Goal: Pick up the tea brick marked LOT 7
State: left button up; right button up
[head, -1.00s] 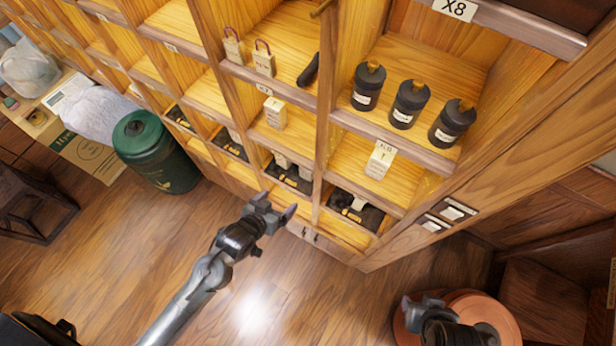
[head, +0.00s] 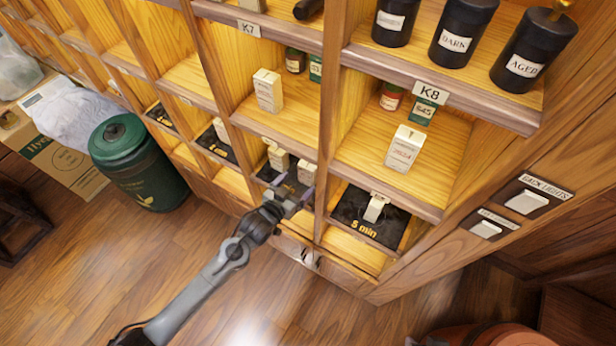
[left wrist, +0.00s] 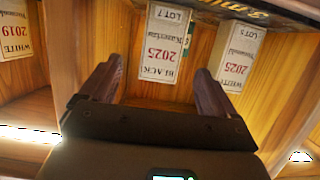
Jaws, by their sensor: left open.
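The LOT 7 tea brick is a pale upright box labelled BLACK 2025, seen in the left wrist view (left wrist: 162,45) with its print upside down. My left gripper (left wrist: 155,85) is open and empty, with one finger on each side of the brick's near end in that view. I cannot tell if they touch it. A similar LOT 5 brick (left wrist: 232,55) stands to its right. In the head view my left gripper (head: 290,200) is at the low compartment with two pale bricks, its lettering too small to read there.
A wooden divider separates a WHITE 2019 brick (left wrist: 15,30) on the left. In the head view, another brick stands on the 5 min mat (head: 350,222). Dark canisters (head: 455,35) stand on the upper shelf. A green bin (head: 135,165) stands on the floor at left.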

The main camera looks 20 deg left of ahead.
aim_at(306, 175)
pick_arm(q)
jog(key=x, duration=0.4)
jog(key=shift+w+b, duration=0.3)
jog(key=shift+w, duration=0.05)
jog(key=shift+w+d+f, duration=0.1)
jog(key=shift+w+f, duration=0.15)
jog(key=shift+w, duration=0.25)
jog(key=b+x, duration=0.1)
jog(key=x, duration=0.3)
jog(key=shift+w, duration=0.1)
jog(key=c, duration=1.2)
jog(key=shift+o, duration=0.2)
